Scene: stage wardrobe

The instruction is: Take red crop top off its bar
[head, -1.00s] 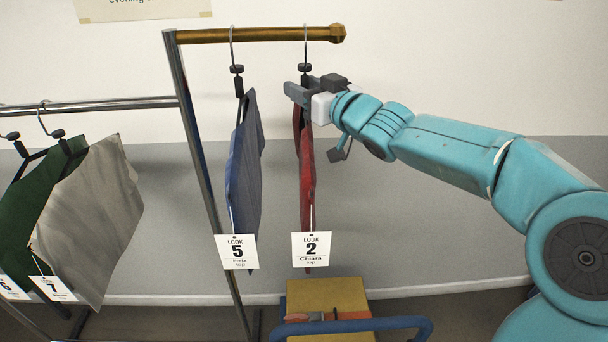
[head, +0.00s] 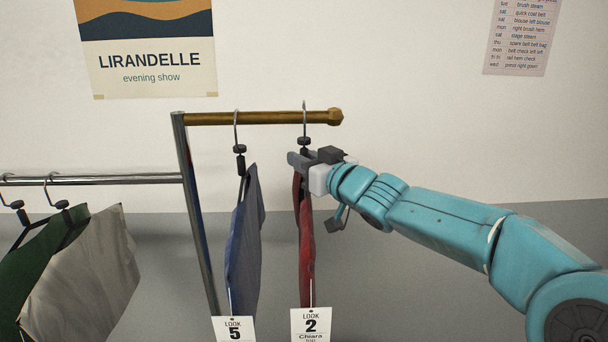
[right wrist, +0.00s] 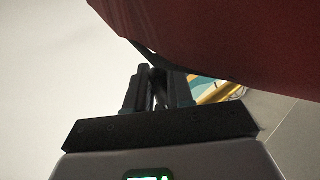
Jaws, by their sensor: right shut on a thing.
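The red crop top (head: 306,250) hangs side-on from a dark hanger (head: 304,141) with a wire hook, at the right part of the brass bar (head: 270,118). A white tag "LOOK 2 Chiara" (head: 311,325) hangs below it. My right gripper (head: 298,159) is shut on the hanger just below its dark knob. The hook top stands a little above the bar; I cannot tell whether it still touches. In the right wrist view the red cloth (right wrist: 230,40) fills the top right, and the shut fingers (right wrist: 155,92) show below it. My left gripper is out of view.
A blue garment (head: 243,240) tagged "LOOK 5" hangs close on the left. A steel post (head: 193,210) holds the bar's left end. A lower steel rail (head: 100,180) holds green (head: 25,265) and grey (head: 95,265) garments. Right of the bar's end is free wall.

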